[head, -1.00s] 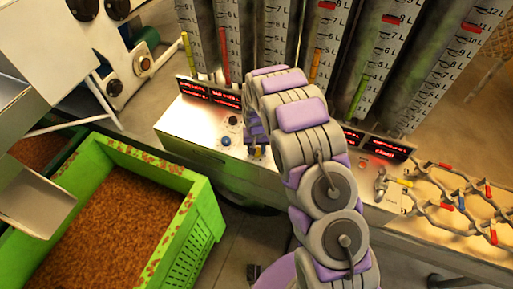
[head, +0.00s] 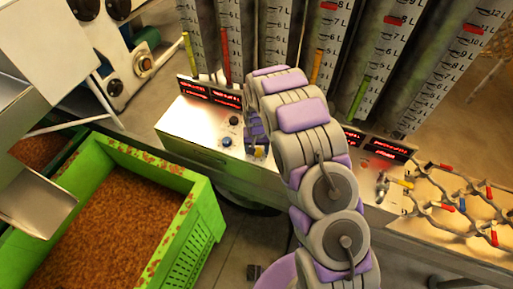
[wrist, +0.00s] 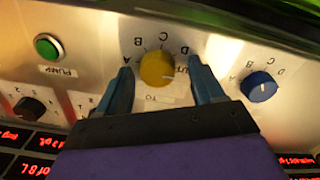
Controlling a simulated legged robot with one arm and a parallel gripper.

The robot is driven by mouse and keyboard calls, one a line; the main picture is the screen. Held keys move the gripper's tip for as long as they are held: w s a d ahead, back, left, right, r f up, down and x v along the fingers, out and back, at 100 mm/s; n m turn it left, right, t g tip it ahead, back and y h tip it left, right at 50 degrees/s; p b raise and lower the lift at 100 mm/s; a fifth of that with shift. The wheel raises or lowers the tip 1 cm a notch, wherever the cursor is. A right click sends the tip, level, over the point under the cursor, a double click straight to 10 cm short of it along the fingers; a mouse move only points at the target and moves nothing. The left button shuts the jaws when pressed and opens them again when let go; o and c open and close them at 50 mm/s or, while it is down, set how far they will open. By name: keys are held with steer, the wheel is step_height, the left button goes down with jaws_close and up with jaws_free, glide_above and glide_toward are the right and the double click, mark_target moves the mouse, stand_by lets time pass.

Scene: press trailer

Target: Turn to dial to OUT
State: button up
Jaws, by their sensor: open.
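A round yellow dial (wrist: 157,69) sits on the metal panel in the wrist view, which shows the panel upside down. Letters A, B, C and D ring it, and OUT lettering is partly hidden by the right finger. A small pale mark on the dial seems to point right, toward that lettering. My gripper (wrist: 160,74) is open, with one blue-grey finger on each side of the dial; contact is not clear. In the head view my gripper (head: 256,135) is at the panel, mostly hidden by my arm. A blue dial (wrist: 259,87) with similar letters is to the right.
A green PUMP button (wrist: 48,46) and a black knob (wrist: 31,107) are left of the dial. Red displays (head: 209,93) and tall graduated columns (head: 276,40) stand behind the panel. A green crate (head: 185,222) of brown material stands at the left. Pipes with coloured handles (head: 462,204) are at the right.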

steer(key=shift+r, duration=0.1)
step_height(320, 180, up, 17)
steer(key=shift+p, duration=0.4)
stand_by(0.5)
steer(key=s+d+r+b, duration=0.2)
steer(key=s+d+r, duration=0.35)
steer(key=s, duration=0.35)
steer(key=s+d+r+b, duration=0.1)
steer(key=s+d+r, duration=0.45)
steer(key=s, duration=0.25)
steer(key=s+d+g+b, duration=0.1)
steer(key=s+d, duration=0.1)
steer(key=s, duration=0.9)
steer(key=s+d+f+b, duration=0.1)
steer(key=s+d, duration=0.2)
steer(key=s, duration=0.9)
steer(key=shift+d+g+b, duration=0.25)
steer(key=shift+g+b, duration=0.1)
steer(key=shift+g, duration=0.05)
